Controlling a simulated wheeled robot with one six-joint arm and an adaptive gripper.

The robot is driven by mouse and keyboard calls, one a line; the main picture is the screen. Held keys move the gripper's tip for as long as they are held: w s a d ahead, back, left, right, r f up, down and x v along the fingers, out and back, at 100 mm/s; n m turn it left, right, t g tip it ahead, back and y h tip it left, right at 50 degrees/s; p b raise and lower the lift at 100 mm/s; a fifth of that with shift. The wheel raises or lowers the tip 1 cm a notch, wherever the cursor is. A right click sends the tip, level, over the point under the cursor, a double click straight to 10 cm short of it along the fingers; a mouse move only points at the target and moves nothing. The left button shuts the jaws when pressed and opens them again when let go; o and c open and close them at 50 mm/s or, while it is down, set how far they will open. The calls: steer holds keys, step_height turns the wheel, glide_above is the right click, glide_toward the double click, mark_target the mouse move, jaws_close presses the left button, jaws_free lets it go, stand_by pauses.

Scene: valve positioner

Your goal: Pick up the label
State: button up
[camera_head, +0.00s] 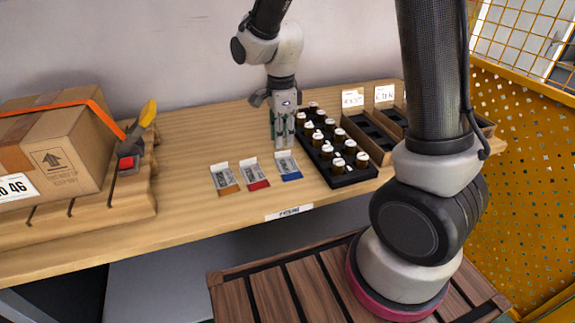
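Three small labels lie in a row on the wooden table, each with a white upper part, a grey printed middle and a coloured band. One has an orange-brown band (224,178), one a red band (254,173) and one a blue band (288,166). I cannot tell which one the task means. My gripper (283,146) points down at the far edge of the blue-banded label. Its two fingers look close together, and nothing clearly shows between them. I cannot tell if the tips touch the label.
A black tray (349,181) of several white-capped bottles stands just right of my gripper. Compartmented bins (368,147) with white cards stand behind it. A cardboard box (60,150) and a yellow-handled tool (139,128) sit on a pallet at left. Table between is clear.

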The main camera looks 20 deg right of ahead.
mark_target(283, 158)
step_height(283, 158, down, 5)
steer(key=shift+d, duration=0.1)
jaws_close()
